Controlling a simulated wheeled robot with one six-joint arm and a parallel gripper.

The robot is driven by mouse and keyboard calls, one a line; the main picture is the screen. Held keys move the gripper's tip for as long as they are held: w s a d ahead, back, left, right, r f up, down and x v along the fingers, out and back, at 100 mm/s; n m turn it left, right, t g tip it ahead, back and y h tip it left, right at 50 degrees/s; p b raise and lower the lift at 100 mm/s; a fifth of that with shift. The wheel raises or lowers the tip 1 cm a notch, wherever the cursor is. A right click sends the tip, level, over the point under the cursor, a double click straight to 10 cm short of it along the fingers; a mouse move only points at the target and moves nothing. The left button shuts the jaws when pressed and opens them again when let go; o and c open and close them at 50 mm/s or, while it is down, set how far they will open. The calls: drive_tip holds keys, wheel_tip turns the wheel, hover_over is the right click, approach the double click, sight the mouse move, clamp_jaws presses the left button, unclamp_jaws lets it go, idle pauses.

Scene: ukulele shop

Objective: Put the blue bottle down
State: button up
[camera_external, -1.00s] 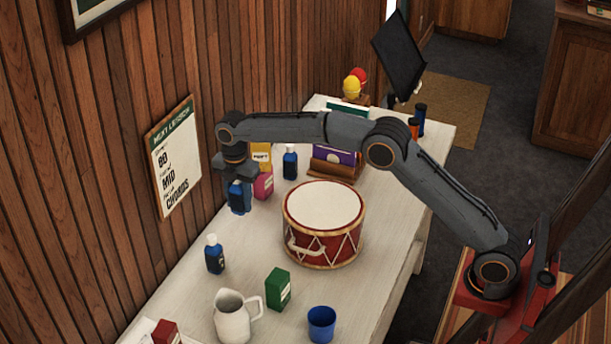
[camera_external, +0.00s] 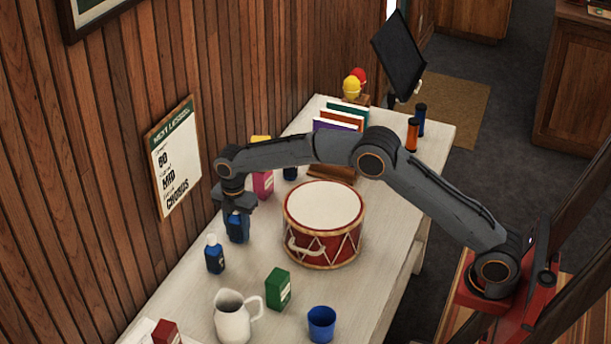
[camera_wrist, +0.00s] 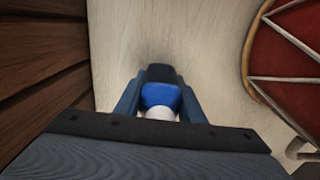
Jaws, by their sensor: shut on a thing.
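My gripper (camera_external: 236,214) is shut on a blue bottle (camera_external: 237,230), which hangs upright beneath it at the wall side of the white table, left of the drum. In the wrist view the blue bottle (camera_wrist: 160,97) with its white cap sits between my fingers, over pale tabletop. I cannot tell whether its base touches the table. A second blue bottle (camera_external: 214,256) with a white cap stands close by, nearer the camera.
The red drum (camera_external: 323,228) stands to the right; it also edges the wrist view (camera_wrist: 295,70). A pink box (camera_external: 263,185) is behind. A green box (camera_external: 278,289), white pitcher (camera_external: 233,318) and blue cup (camera_external: 321,323) stand nearer. The wooden wall (camera_external: 100,150) is left. Bare tabletop lies between bottles and drum.

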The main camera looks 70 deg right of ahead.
drive_tip(key=o, duration=1.1)
drive_tip(key=shift+f, duration=0.1)
drive_tip(key=shift+o, duration=0.2)
wheel_tip(320, 180, up, 12)
drive_tip(key=shift+r+b, duration=0.15)
drive_tip(key=shift+b, duration=0.5)
